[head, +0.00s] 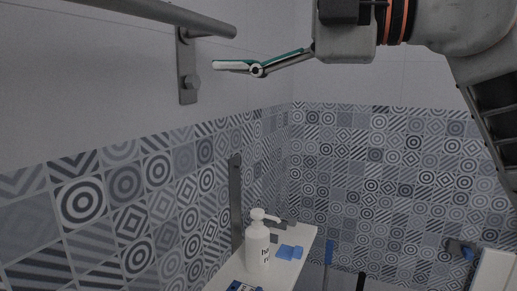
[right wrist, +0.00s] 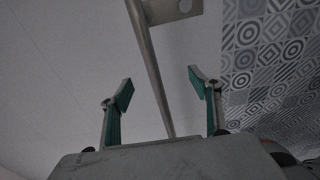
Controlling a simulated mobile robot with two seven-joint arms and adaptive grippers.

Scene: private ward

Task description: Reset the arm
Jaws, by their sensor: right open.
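My right gripper (head: 232,66) reaches in from the upper right in the head view, held level and pointing left, close to the wall bracket of a metal rail. In the right wrist view its two green-padded fingers (right wrist: 161,90) are spread wide apart with nothing between them. The metal rail (right wrist: 152,75) runs behind the gap between the fingers; I cannot tell how far off it is. My left gripper is in neither view.
The metal rail (head: 165,13) is fixed to the left wall by a bracket (head: 187,70). Below, a white shelf (head: 306,236) holds a white pump bottle (head: 257,246) and blue items (head: 289,252). Patterned tiles (head: 380,170) cover the lower walls. Open space lies below the right gripper.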

